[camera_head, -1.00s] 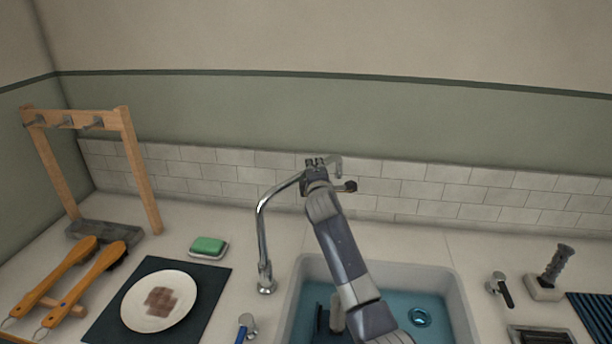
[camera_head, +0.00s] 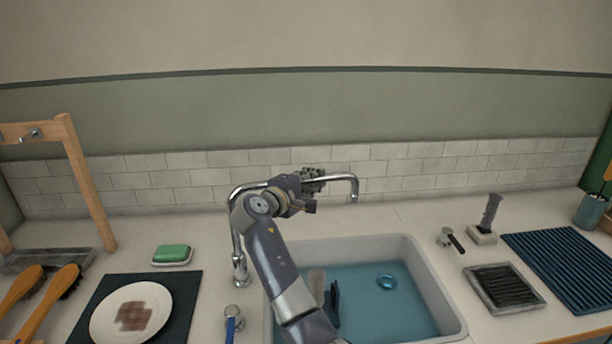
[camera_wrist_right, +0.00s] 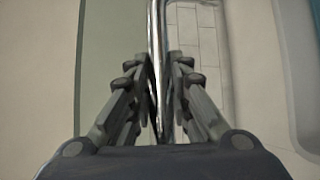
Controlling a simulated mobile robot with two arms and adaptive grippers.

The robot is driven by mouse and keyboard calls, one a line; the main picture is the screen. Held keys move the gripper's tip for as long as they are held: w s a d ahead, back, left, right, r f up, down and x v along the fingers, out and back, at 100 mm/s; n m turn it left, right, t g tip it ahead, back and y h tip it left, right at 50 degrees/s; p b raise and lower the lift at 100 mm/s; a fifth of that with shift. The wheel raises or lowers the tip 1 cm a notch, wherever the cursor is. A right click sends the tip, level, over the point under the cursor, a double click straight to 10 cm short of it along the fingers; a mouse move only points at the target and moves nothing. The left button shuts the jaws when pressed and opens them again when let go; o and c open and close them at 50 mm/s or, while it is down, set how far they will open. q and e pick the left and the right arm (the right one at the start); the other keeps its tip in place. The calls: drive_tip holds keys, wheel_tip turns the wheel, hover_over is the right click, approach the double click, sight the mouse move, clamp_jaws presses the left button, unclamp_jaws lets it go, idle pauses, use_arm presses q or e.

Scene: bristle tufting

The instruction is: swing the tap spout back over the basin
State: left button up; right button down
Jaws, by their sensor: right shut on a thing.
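The chrome tap spout (camera_head: 348,178) rises from its base (camera_head: 240,272) on the counter left of the basin and arches to the right. Its outlet points down and shows above the back rim of the basin (camera_head: 440,290) in the head view; I cannot tell whether it is over the water. My right gripper (camera_head: 308,182) is shut on the spout's horizontal part. In the right wrist view, the spout (camera_wrist_right: 155,35) runs between both fingers of the right gripper (camera_wrist_right: 162,105). My left gripper is not in view.
Green soap (camera_head: 172,253) and a plate (camera_head: 158,312) lie to the left. Dark and light objects in the basin are partly hidden by my arm. A drying mat (camera_head: 562,262) lies right.

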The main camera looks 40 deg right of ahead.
drive_tip(key=shift+s+a+m+g+h, duration=0.2)
drive_tip(key=shift+s+a+m+g, duration=0.2)
drive_tip(key=shift+s, duration=0.2)
drive_tip(key=shift+s+a+m+g+h, duration=0.2)
drive_tip(key=shift+s+m+g, duration=0.1)
drive_tip(key=shift+s+g, duration=0.25)
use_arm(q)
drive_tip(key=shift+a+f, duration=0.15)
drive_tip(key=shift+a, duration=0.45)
use_arm(e)
drive_tip(key=shift+s, duration=0.15)
drive_tip(key=shift+f, duration=0.15)
drive_tip(key=c, duration=1.6)
unclamp_jaws()
drive_tip(key=shift+c, duration=0.2)
drive_tip(key=shift+o, duration=0.9)
drive_tip(key=shift+s, duration=0.15)
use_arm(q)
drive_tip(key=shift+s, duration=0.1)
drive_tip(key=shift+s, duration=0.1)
